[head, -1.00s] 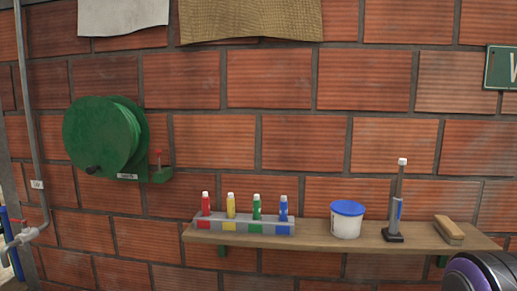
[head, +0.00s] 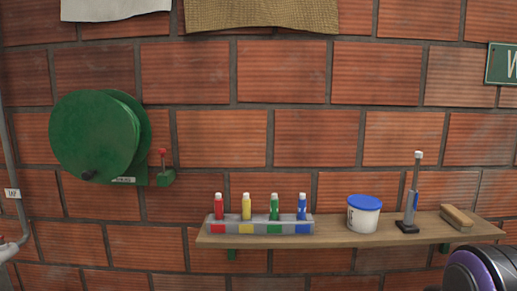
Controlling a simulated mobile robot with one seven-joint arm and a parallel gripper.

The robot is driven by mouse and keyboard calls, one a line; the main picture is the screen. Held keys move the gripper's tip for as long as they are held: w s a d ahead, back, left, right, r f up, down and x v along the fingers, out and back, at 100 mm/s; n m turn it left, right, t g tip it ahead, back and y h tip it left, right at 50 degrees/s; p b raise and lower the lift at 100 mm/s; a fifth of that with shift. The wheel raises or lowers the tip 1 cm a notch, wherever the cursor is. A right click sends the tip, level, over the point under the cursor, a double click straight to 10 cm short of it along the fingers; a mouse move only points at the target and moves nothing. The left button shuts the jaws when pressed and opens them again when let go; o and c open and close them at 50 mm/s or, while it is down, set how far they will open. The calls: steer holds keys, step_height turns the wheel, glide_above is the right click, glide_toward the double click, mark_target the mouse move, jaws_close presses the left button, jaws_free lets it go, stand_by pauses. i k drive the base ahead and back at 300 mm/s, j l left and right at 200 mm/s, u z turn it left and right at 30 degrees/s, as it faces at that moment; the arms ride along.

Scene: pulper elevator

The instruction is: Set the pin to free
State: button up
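In the head view a green hose reel (head: 97,136) is mounted on the brick wall at the left, with a dark crank knob at its lower front. Just right of it, a small green bracket holds a pin with a red knob (head: 163,154), standing upright. A small white label (head: 124,181) sits below the reel; its writing is too small to read. My gripper is not in view.
A wooden shelf (head: 350,235) holds a grey rack (head: 260,225) of coloured bottles, a white tub with a blue lid (head: 364,214), an upright stand (head: 411,195) and a brush (head: 457,218). A pipe (head: 14,190) runs down the far left. A rounded dark and purple part, perhaps mine, shows at the lower right.

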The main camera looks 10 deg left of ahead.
mark_target(162, 151)
steer(key=j, duration=0.85)
steer(key=j+z, duration=0.1)
steer(key=j, duration=0.75)
steer(key=k, duration=0.05)
